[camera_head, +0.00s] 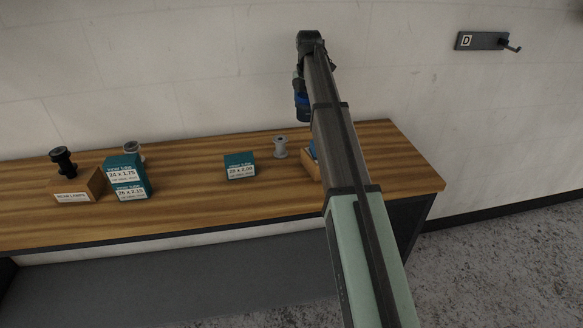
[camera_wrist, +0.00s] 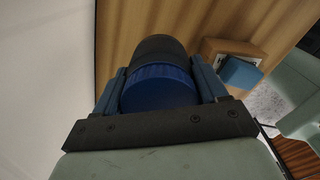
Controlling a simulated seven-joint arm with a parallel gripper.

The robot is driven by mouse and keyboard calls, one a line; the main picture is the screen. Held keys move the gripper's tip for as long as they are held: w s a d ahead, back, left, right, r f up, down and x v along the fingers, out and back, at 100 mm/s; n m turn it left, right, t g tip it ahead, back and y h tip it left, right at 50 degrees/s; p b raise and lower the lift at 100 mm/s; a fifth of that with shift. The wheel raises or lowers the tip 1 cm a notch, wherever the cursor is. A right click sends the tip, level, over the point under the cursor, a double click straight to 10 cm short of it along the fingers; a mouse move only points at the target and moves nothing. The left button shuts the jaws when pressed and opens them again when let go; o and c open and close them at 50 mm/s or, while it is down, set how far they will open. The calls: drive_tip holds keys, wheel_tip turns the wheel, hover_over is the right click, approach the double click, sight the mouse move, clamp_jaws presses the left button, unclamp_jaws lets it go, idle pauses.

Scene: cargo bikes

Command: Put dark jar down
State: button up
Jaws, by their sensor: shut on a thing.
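My gripper (camera_head: 301,92) hangs from the end of my arm, near the wall and above the back of the wooden bench (camera_head: 195,215). It is shut on the dark jar, whose blue part (camera_head: 302,106) shows in the head view. In the wrist view, my gripper (camera_wrist: 160,78) has a finger on each side of the jar's ribbed blue lid (camera_wrist: 158,88). The jar's dark body (camera_wrist: 160,48) points away from the wrist, with wood grain beyond it. The jar appears clear of the bench; its far end is hidden.
A grey spool (camera_head: 279,148) and a teal carton (camera_head: 239,170) stand nearby. More cartons (camera_head: 126,170) and a black spool (camera_head: 63,162) stand left. Bench between is clear.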

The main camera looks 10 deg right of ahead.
drive_tip(key=s+a+n, duration=0.1)
drive_tip(key=s+a, duration=1.1)
drive_tip(key=s, duration=0.5)
drive_tip(key=shift+s+d+f+m, duration=0.1)
drive_tip(key=shift+s+f+m, duration=0.5)
drive_tip(key=shift+f, duration=1.15)
drive_tip(key=shift+s+d+f+m, duration=0.1)
drive_tip(key=shift+s+f+m, duration=0.45)
drive_tip(key=shift+f, duration=1.15)
drive_tip(key=shift+s+f+m, duration=0.45)
drive_tip(key=shift+f+m, duration=0.2)
drive_tip(key=shift+f, duration=1.1)
drive_tip(key=shift+f, duration=0.15)
drive_tip(key=o, duration=1.1)
drive_tip(key=shift+o, duration=0.2)
